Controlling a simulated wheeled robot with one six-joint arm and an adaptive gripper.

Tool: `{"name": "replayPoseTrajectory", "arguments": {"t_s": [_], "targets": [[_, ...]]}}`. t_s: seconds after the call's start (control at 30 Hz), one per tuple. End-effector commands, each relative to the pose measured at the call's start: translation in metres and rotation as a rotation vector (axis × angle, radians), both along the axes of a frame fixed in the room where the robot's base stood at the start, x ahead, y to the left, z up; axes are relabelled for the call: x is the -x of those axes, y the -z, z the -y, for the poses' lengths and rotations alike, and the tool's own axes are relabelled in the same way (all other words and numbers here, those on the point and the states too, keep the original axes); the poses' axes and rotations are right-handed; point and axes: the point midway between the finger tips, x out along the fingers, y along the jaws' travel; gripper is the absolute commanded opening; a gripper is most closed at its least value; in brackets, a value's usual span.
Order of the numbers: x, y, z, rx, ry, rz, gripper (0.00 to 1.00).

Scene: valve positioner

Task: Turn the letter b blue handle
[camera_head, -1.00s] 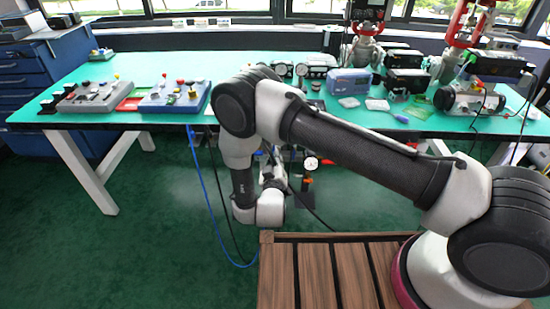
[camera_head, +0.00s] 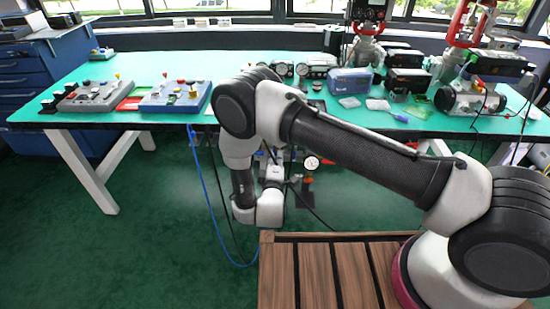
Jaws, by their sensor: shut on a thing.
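The valve assembly stands at the table's front edge, mostly behind my arm. Its round white gauge (camera_head: 311,163) and an orange part (camera_head: 307,180) show to the right of my wrist. My gripper (camera_head: 272,164) points away from the camera, just left of the gauge, and is small and partly hidden by my wrist. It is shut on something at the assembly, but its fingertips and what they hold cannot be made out. I cannot make out the letter b or a blue handle clearly.
A green-topped table (camera_head: 240,75) runs across the back. A blue control box (camera_head: 176,97) and a grey one (camera_head: 92,96) sit on its left. A blue case (camera_head: 350,81) and red-topped valves (camera_head: 468,28) stand right. A blue hose (camera_head: 209,198) hangs down. The green floor at left is clear.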

Motion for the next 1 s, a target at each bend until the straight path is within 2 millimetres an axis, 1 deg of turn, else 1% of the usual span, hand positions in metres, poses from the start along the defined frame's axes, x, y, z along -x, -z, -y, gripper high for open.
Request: {"name": "replayPoseTrajectory", "arguments": {"t_s": [0.2, 0.4, 0.97, 1.0], "targets": [[0.0006, 0.0013, -0.0004, 0.127, -0.001, -0.006, 0.00], [0.0006, 0.0017, -0.0004, 0.195, -0.001, -0.008, 0.00], [0.0008, 0.0020, -0.0004, 0.226, -0.002, -0.010, 0.00], [0.0008, 0.0020, -0.0004, 0.226, -0.002, -0.010, 0.13]]}}
